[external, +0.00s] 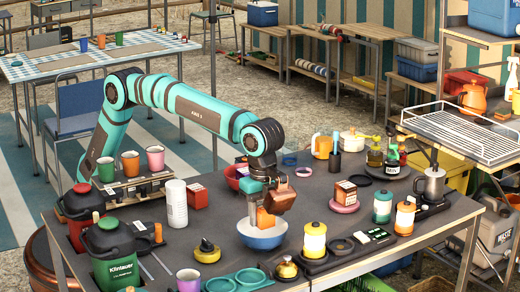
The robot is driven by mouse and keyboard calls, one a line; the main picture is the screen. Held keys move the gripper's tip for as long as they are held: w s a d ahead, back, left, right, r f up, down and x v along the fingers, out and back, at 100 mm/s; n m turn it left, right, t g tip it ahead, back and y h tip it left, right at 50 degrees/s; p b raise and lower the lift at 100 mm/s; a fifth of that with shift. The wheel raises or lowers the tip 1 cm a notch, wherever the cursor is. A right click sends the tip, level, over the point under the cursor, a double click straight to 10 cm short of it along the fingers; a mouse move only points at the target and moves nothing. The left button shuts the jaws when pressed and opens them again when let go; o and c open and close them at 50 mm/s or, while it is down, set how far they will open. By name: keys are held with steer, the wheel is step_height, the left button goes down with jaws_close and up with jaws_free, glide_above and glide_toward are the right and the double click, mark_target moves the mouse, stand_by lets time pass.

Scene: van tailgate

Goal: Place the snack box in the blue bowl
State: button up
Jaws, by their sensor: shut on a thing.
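The blue bowl (263,240) stands upright on the dark table, blue outside with a pale inside. My gripper (261,214) points down over it and is shut on a small orange box, which I take to be the snack box (266,219). The box's lower part is at or just inside the bowl's rim. I cannot tell whether it touches the bowl's bottom. The fingers partly hide the box.
A yellow-and-black item (207,251) and a white cup stack (176,203) stand left of the bowl. A lantern (314,240) is close on the right. A labelled box (345,193) stands on a pink dish behind right.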

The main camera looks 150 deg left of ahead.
mark_target(263, 204)
steer(key=shift+f, duration=2.45)
steer(key=shift+f, duration=0.4)
steer(key=o, duration=1)
steer(key=shift+r, duration=0.1)
step_height(263, 204, up, 12)
steer(key=shift+r, duration=0.3)
